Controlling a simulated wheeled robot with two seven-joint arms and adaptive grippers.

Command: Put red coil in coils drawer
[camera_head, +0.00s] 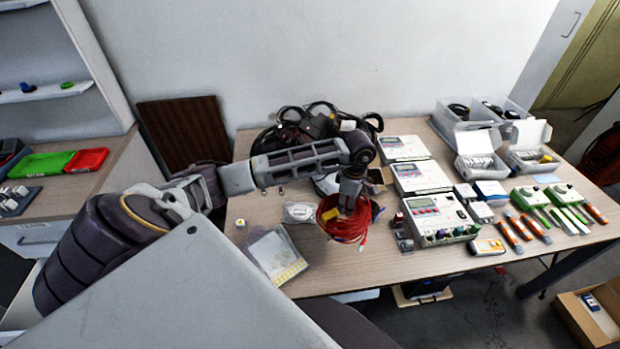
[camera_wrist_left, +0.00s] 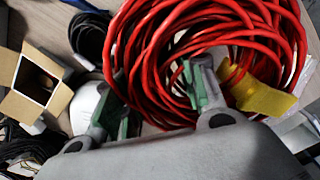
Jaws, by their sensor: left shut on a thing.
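The red coil (camera_head: 329,210) is a bundle of red cable with a yellow tag, at the middle of the table in the head view. My left gripper (camera_head: 350,196) reaches over it from above and is shut on it. In the left wrist view the coil (camera_wrist_left: 142,50) fills the top, with the green-padded fingers of the gripper (camera_wrist_left: 165,104) at its near strands. I cannot tell whether the coil touches the table. A drawer front (camera_head: 35,234) with a small unreadable label shows under the left counter and looks shut. My right gripper is not in view.
The table (camera_head: 375,268) holds several meters (camera_head: 438,217) right of the coil, and black cables (camera_head: 318,125) behind it. A clear bag (camera_head: 272,255) and a white bundle (camera_head: 298,212) lie to its left. An open cardboard box (camera_wrist_left: 32,85) shows in the wrist view.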

